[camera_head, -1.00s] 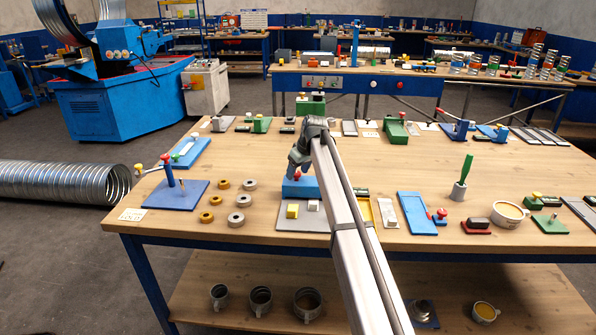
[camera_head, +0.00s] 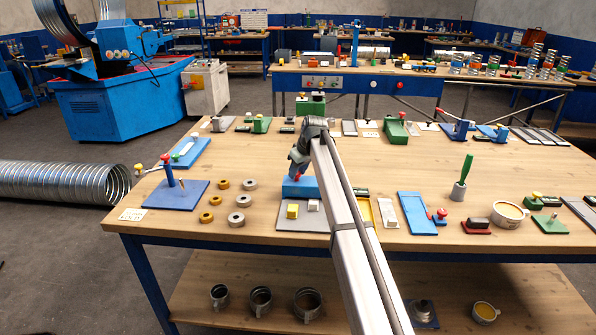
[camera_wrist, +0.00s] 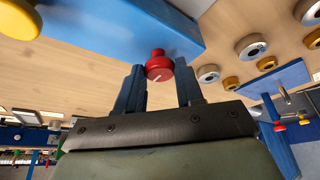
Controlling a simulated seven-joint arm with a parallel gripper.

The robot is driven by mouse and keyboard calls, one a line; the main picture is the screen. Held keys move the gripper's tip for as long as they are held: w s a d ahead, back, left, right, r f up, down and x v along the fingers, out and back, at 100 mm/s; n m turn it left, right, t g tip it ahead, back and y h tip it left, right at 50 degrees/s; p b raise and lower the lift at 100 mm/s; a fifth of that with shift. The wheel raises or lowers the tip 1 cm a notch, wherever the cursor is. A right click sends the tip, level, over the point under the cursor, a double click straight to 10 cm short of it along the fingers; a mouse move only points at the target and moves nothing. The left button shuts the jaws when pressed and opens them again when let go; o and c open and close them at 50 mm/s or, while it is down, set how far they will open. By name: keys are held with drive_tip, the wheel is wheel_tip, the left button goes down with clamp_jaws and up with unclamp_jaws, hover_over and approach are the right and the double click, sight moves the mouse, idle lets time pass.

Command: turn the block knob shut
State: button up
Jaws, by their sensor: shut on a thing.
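The blue block (camera_head: 300,187) stands on the bench near its front edge, left of my arm. In the wrist view its blue face (camera_wrist: 140,25) fills the upper middle. A red knob (camera_wrist: 158,68) with a white mark line sticks out from that face. My gripper (camera_wrist: 159,72) has one dark finger on each side of the knob, shut on it. In the head view my gripper (camera_head: 295,172) is right above the block, and the knob is mostly hidden there.
A grey plate (camera_head: 290,224) with small yellow and white blocks lies in front. Several rings (camera_head: 236,219) and a blue plate with a post (camera_head: 176,195) are to the left. A blue tray (camera_head: 416,212) is to the right.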

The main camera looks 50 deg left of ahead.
drive_tip(key=shift+m, duration=0.3)
drive_tip(key=m, duration=0.1)
drive_tip(key=m+t, duration=0.1)
drive_tip(key=m, duration=0.1)
drive_tip(key=shift+s+t, duration=0.2)
drive_tip(key=shift+t, duration=0.1)
drive_tip(key=m+t+h, duration=0.1)
drive_tip(key=m, duration=0.4)
drive_tip(key=shift+s+a, duration=0.1)
drive_tip(key=shift+a, duration=0.05)
drive_tip(key=m, duration=0.2)
drive_tip(key=m+t+h, duration=0.1)
drive_tip(key=m, duration=0.1)
drive_tip(key=shift+a+h, duration=0.2)
drive_tip(key=shift+h, duration=0.1)
drive_tip(key=shift+s+a+m+t+h, duration=0.1)
drive_tip(key=shift+m+t+h, duration=0.25)
drive_tip(key=shift+m, duration=0.9)
drive_tip(key=shift+m+t+h, duration=0.15)
drive_tip(key=shift+m+h, duration=0.3)
drive_tip(key=shift+m, duration=0.8)
drive_tip(key=o, duration=1)
drive_tip(key=shift+o, duration=0.2)
